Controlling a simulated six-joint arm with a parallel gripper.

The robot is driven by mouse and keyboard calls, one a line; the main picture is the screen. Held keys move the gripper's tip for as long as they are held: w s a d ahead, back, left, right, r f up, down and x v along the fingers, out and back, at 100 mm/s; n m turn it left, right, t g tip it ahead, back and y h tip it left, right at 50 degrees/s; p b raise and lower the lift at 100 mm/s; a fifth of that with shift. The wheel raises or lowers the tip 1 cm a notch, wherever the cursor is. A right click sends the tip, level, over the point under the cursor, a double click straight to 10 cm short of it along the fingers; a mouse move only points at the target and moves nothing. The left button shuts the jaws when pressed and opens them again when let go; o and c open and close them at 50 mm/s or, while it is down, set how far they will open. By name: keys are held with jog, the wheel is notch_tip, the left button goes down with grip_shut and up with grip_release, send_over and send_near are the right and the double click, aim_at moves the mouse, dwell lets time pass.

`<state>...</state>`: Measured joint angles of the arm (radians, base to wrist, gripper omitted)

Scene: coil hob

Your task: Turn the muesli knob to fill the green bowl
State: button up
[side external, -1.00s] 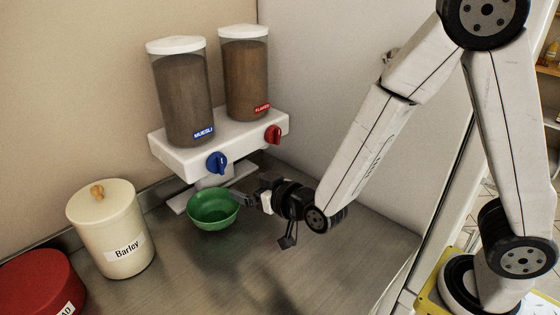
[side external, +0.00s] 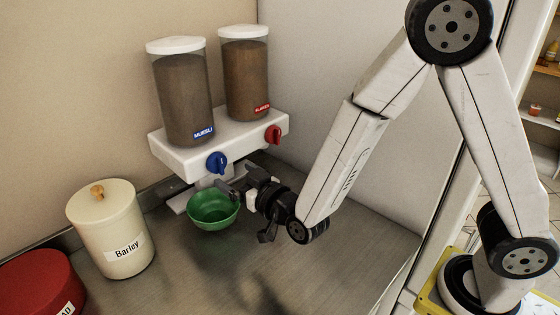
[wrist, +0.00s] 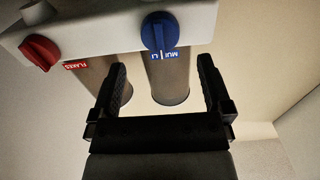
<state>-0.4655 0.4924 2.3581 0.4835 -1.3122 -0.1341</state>
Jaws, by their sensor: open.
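The dispenser (side external: 180,160) is white, with a clear muesli canister (side external: 182,100) at left and a flakes canister (side external: 246,75) at right. The blue muesli knob (side external: 216,162) is on its front and shows in the wrist view (wrist: 160,31), ahead of the jaws and roughly between them. The red flakes knob (side external: 273,134) is to its right. The green bowl (side external: 213,212) sits below the muesli knob; its contents cannot be made out. My gripper (side external: 230,186) is open and empty, just above the bowl and below the blue knob, apart from the knob. It also shows in the wrist view (wrist: 162,85).
A cream Barley canister (side external: 110,230) stands left of the bowl. A red canister (side external: 38,285) is at the lower left corner. Walls stand behind and to the right of the dispenser. The metal counter (side external: 330,260) is clear at the front and right.

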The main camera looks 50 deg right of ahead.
aim_at(222, 167)
jog(key=shift+w, duration=2.7)
jog(key=c, duration=1.2)
